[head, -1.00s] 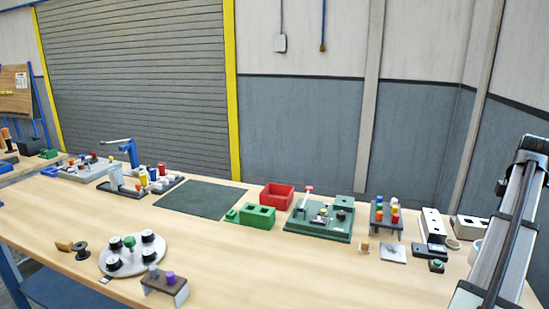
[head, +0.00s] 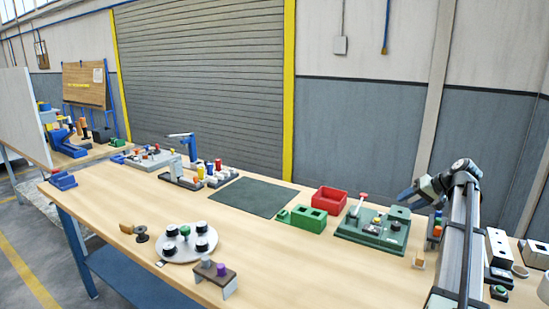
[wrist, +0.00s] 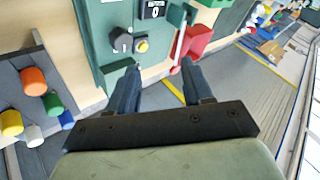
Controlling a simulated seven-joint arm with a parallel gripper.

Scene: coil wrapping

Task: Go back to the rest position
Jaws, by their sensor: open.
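My gripper (wrist: 159,66) is open and empty in the wrist view, its two dark fingers spread apart above the green fixture (wrist: 101,20). In the head view my gripper (head: 405,197) is at the right, raised above the bench beside the arm. It hangs over the right end of the green fixture (head: 348,232). The fixture carries a black knob (wrist: 122,40) and a yellow button (wrist: 141,46). A rack with orange, green, yellow and blue pegs (wrist: 33,80) is left in the wrist view. My arm partly hides this rack in the head view.
A red bin (head: 329,200) and a green block (head: 308,219) stand left of the fixture. A dark mat (head: 253,197) lies mid-bench. A round plate (head: 188,246) with black spools and a small stand (head: 215,274) are near the front edge. The bare wood between them is clear.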

